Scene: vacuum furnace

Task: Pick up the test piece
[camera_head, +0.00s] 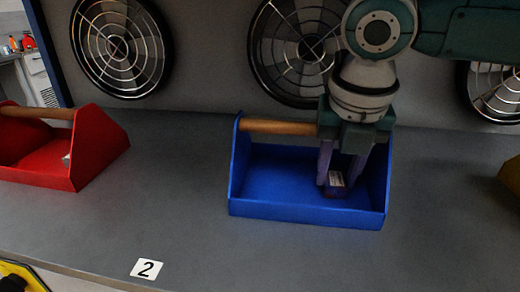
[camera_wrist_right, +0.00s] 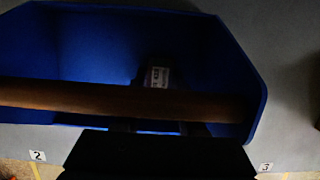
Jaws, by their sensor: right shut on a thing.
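The test piece (camera_head: 336,180) is a small block with a white printed label, low inside the blue toolbox (camera_head: 262,207) toward its right end. My right gripper (camera_head: 338,184) reaches down into the box, with its fingers shut on the test piece. In the right wrist view the labelled top of the piece (camera_wrist_right: 158,77) shows beyond the wooden handle (camera_wrist_right: 100,98), which hides part of it and most of the fingers. Whether the piece touches the box floor I cannot tell. My left gripper is not in view.
The wooden handle (camera_head: 278,127) spans the blue box close beside my right gripper. A red toolbox (camera_head: 60,165) stands to the left, holding a small light object. Round fan grilles (camera_head: 300,48) line the back wall. A label "2" (camera_head: 146,268) marks the counter's front; counter between boxes is clear.

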